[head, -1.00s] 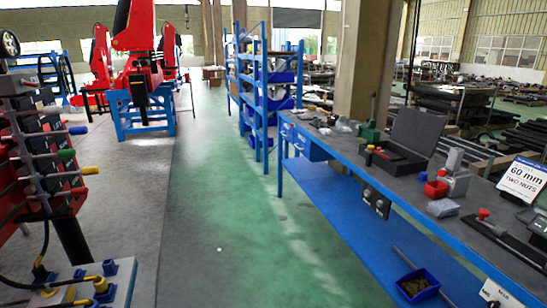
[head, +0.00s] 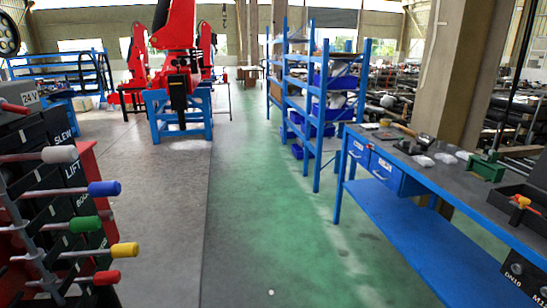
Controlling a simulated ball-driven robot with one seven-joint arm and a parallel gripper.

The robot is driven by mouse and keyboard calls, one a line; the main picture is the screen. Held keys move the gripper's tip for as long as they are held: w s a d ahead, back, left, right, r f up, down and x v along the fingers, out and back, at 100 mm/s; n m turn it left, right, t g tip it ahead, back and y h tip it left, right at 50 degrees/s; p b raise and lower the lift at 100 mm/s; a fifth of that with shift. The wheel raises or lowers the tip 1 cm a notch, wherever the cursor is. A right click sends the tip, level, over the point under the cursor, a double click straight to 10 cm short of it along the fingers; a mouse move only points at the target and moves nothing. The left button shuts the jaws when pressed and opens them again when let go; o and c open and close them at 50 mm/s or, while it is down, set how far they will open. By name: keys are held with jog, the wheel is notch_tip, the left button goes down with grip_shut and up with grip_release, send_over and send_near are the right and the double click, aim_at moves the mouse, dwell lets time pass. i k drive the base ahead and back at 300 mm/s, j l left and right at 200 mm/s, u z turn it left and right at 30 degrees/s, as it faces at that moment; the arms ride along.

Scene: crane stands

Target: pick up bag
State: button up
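My gripper is not in view.
A blue shelf rack (head: 317,110) with blue bins stands beyond the bench. A lever panel (head: 60,215) with coloured handles is close at left. A red crane on a blue stand (head: 178,115) is farther back. The green floor (head: 270,220) between is clear.

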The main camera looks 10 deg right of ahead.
aim_at(425, 162)
jog(key=i+z, duration=0.1)
jog(key=i, duration=0.8)
jog(key=i+j+z, duration=0.1)
jog(key=i, duration=0.8)
jog(key=j, duration=0.1)
